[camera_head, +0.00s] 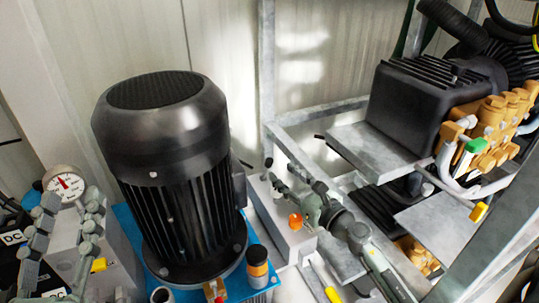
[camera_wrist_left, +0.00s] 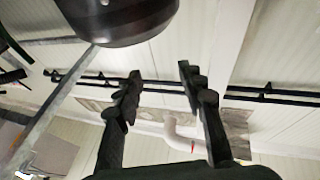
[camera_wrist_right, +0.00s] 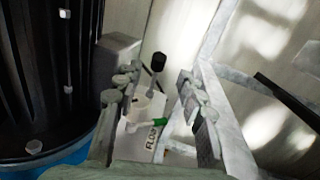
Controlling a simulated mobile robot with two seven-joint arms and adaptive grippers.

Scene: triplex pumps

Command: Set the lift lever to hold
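A lever with a black knob (camera_wrist_right: 157,62) stands up from a pale control block (camera_wrist_right: 148,135) in the right wrist view. Its black knob also shows in the head view (camera_head: 268,162). A label (camera_wrist_right: 153,138) on the block seems to begin "FLO"; I cannot read the rest. My right gripper (camera_wrist_right: 155,82) is open, and the knob appears between its fingertips, apart from both. In the head view this gripper (camera_head: 290,188) is over the block, just right of the knob. My left gripper (camera_head: 68,203) is open and empty at the far left.
A large black motor (camera_head: 170,170) stands on a blue base (camera_head: 128,222) left of the block. A pressure gauge (camera_head: 66,184) is behind my left gripper. A grey metal frame (camera_head: 330,112) and a pump with brass parts (camera_head: 490,120) are on the right.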

